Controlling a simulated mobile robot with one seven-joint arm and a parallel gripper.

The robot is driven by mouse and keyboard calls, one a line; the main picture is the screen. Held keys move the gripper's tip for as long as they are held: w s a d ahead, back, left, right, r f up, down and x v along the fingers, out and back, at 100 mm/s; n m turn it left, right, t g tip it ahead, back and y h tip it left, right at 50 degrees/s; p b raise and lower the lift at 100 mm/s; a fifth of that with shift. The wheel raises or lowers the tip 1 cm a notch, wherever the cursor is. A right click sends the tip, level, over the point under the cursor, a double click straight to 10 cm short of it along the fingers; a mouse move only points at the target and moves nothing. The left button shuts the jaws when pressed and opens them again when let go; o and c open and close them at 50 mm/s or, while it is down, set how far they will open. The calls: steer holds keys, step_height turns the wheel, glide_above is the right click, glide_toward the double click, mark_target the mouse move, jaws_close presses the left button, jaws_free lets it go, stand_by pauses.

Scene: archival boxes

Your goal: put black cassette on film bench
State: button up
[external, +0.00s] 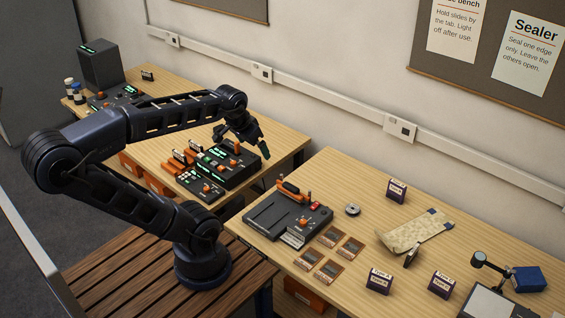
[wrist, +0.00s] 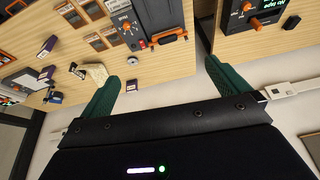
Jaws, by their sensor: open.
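My gripper (external: 242,142) is open and empty, with dark green fingers, in the air near the right end of the left table. In the wrist view its fingers (wrist: 172,78) are spread with nothing between them. I cannot tell for sure which thing is the black cassette. A small dark block (external: 147,76) stands at the back of the left table, and a small dark upright piece (external: 412,255) stands by a beige bag on the right table. No thing is readably marked as the film bench. A light-topped unit with a lamp (external: 495,303) is partly cut off at lower right.
Black devices with orange handles (external: 230,162) stand below my gripper. The right table (external: 335,180) holds a flat black machine (external: 285,218), several brown cards (external: 330,236), labelled dark boxes (external: 379,281) and the beige bag (external: 415,232). A gap separates the tables.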

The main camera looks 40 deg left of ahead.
steer(key=shift+s+a+f+n, duration=0.1)
steer(key=shift+s+a+n, duration=0.15)
steer(key=shift+s, duration=0.3)
steer(key=shift+s+a+f+n, duration=0.15)
steer(key=shift+s+a, duration=0.2)
steer(key=shift+s, duration=0.2)
steer(key=shift+r, duration=0.1)
steer(key=w+d+f+m+g+h, duration=0.1)
steer(key=w+d+f+m, duration=0.3)
steer(key=w+d, duration=0.65)
steer(key=w+d+f+m, duration=0.3)
steer(key=w+d+m, duration=0.3)
steer(key=w+d, duration=0.45)
steer(key=m+g+h, duration=0.3)
steer(key=m+h, duration=0.1)
steer(key=m, duration=0.4)
glide_toward(413, 252)
steer(key=w+f, duration=0.1)
steer(key=shift+y, duration=0.3)
steer(key=x, duration=1)
steer(key=shift+w+d+f, duration=0.1)
steer(key=shift+w+f, duration=0.1)
steer(key=shift+w, duration=0.05)
steer(key=c, duration=0.9)
